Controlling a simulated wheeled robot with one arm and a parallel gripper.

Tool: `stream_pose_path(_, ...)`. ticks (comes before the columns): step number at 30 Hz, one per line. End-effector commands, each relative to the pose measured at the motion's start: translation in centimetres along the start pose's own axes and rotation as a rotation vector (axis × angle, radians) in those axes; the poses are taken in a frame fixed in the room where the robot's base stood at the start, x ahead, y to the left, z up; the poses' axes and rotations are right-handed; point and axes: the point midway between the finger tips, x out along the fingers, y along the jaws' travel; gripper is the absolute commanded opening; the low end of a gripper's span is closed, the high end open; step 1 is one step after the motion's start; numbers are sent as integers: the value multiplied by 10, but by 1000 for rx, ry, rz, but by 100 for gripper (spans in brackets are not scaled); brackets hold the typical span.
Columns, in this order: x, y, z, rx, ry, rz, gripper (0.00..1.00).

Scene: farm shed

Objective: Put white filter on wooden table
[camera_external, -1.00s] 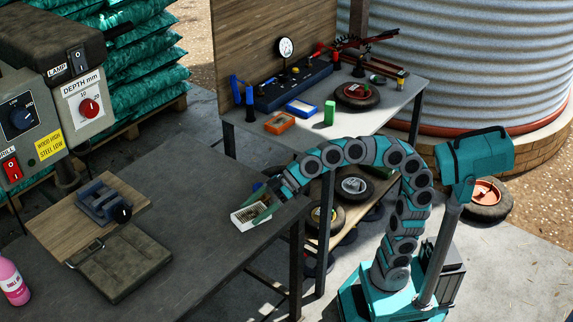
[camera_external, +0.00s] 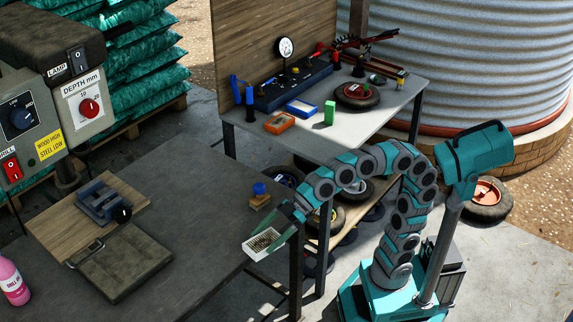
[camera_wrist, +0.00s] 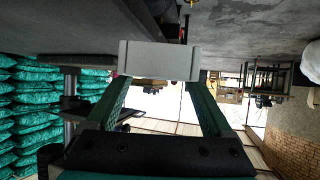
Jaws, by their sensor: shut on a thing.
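The white filter (camera_external: 262,244) is a small white box-like frame with a brownish pleated middle. My gripper (camera_external: 266,238) is shut on it, with a green finger on either side. In the external view the filter overlaps the front right edge of the dark grey table (camera_external: 205,215); I cannot tell how high it is. In the wrist view the filter (camera_wrist: 158,60) shows as a pale block across the tips of my gripper (camera_wrist: 158,75). No table with a plainly wooden top shows in the external view.
A small brown block with a blue knob (camera_external: 260,194) stands near the dark table's right corner. A wooden board (camera_external: 80,220) with a vise and an olive pouch (camera_external: 120,262) lie further left. A grey-topped workbench (camera_external: 345,130) with a wooden backboard holds several items. The dark table's middle is clear.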

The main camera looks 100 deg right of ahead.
Motion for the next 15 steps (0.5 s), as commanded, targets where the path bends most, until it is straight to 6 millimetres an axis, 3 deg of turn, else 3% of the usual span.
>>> stream_pose_path(3, 36, -23, 12, -5, -8, -8, 19)
stream_pose_path(10, 103, -48, 51, 12, -10, 28, 19)
stream_pose_path(15, 146, -30, 89, 68, -11, 134, 19)
